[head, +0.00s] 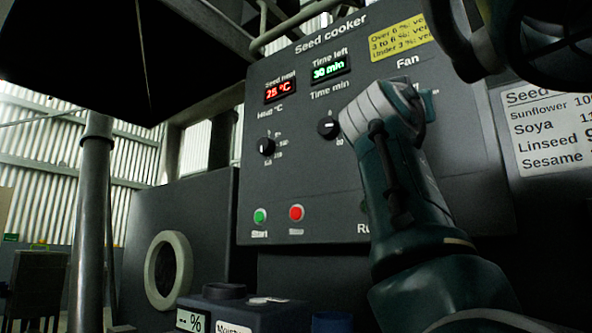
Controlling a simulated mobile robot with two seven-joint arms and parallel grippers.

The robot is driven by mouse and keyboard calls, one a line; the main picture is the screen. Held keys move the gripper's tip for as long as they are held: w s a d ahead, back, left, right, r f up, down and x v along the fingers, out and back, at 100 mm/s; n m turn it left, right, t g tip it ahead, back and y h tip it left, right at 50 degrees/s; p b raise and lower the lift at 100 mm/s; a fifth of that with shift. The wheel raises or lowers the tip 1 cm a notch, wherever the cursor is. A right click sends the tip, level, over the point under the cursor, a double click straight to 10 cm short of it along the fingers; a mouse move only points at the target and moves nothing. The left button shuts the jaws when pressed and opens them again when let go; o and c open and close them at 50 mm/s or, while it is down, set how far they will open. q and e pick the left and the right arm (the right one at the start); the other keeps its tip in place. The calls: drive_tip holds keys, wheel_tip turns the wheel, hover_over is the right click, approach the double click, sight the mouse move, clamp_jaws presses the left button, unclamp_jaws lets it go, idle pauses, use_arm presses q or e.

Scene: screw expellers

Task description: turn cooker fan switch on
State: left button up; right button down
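The dark seed cooker panel (300,180) stands ahead of me. Its "Fan" label (407,62) shows near the upper right. The fan switch below that label is hidden, or mostly hidden, behind my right gripper. My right arm rises from the lower right, and its grey and teal gripper (390,108) is in front of the panel just under the label. A small teal piece (429,100) shows at the gripper's right side; I cannot tell whether it belongs to the gripper or the switch. The fingertips and any contact are hidden. My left gripper is not in view.
The panel has a heat knob (266,146), a time knob (328,127), a green start button (260,216) and a red button (296,212). A moisture meter (235,309) stands below. A dark round machine part (480,50) overhangs at upper right. A metal post (93,220) stands left.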

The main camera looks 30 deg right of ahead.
idle(0.4)
drive_tip(key=shift+c, duration=1.8)
unclamp_jaws()
drive_tip(key=b+v, duration=0.1)
drive_tip(key=v, duration=0.9)
drive_tip(key=shift+r, duration=0.1)
